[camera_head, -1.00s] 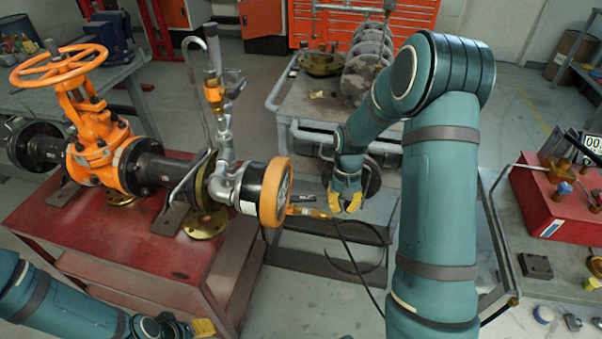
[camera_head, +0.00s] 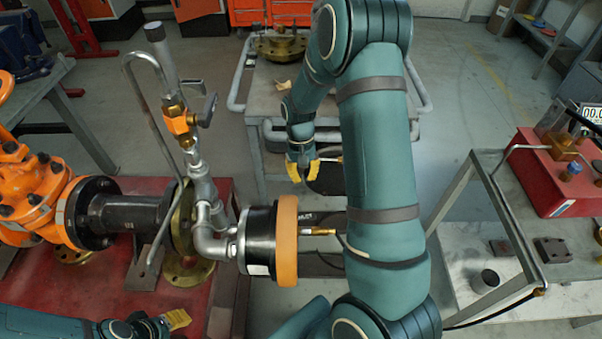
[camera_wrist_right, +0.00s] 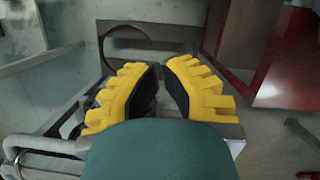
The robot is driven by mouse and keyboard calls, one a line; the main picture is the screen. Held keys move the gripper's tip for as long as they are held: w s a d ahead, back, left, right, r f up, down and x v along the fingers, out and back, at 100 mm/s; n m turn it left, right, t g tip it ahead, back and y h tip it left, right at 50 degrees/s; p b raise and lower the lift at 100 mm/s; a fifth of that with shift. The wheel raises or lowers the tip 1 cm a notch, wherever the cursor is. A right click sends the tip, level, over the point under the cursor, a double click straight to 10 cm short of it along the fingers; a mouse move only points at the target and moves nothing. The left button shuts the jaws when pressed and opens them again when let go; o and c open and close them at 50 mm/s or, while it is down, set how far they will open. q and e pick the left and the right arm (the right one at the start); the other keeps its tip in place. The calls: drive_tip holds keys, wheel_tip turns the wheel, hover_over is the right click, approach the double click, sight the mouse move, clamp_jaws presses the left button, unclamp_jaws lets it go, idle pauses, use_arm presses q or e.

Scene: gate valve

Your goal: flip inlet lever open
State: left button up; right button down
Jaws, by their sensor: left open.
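A small valve with an orange body (camera_head: 179,123) sits on the upright pipe above the elbow in the head view. A dark grey lever (camera_head: 209,109) stands beside its right side, roughly upright; I take it for the inlet lever. My right gripper (camera_head: 303,173) hangs right of the valve, well apart from it, with yellow fingers spread and empty. In the right wrist view its fingers (camera_wrist_right: 162,90) have a gap between them, with no lever there. My left gripper (camera_head: 177,320) is low at the bottom left, below the pipework, open; only one yellow fingertip shows clearly.
A round gauge with an orange rim (camera_head: 286,240) projects right from the elbow, below my right gripper. The large orange gate valve (camera_head: 35,205) is at the left. A grey cart (camera_head: 262,100) stands behind, and a bench with a red box (camera_head: 540,180) is at the right.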

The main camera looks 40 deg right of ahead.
use_arm(q)
drive_tip(key=shift+w+f+b, duration=0.25)
drive_tip(key=shift+f+b, duration=0.55)
drive_tip(key=shift+f, duration=0.35)
drive_tip(key=shift+w, duration=0.1)
use_arm(e)
drive_tip(key=s+a+f, duration=0.2)
drive_tip(key=s+f, duration=0.2)
drive_tip(key=f, duration=0.2)
drive_tip(key=shift+s+a+f, duration=0.3)
drive_tip(key=shift+s, duration=0.1)
use_arm(q)
drive_tip(key=shift+r, duration=0.35)
drive_tip(key=shift+p, duration=0.3)
use_arm(e)
drive_tip(key=s+m, duration=0.2)
drive_tip(key=m, duration=0.1)
drive_tip(key=shift+a+y, duration=0.15)
drive_tip(key=shift+y, duration=0.15)
use_arm(q)
drive_tip(key=shift+r, duration=0.1)
use_arm(e)
drive_tip(key=shift+w+r, duration=0.1)
drive_tip(key=shift+w, duration=0.7)
drive_tip(key=v, duration=1.1)
drive_tip(key=shift+s+r, duration=0.2)
drive_tip(key=shift+r, duration=0.25)
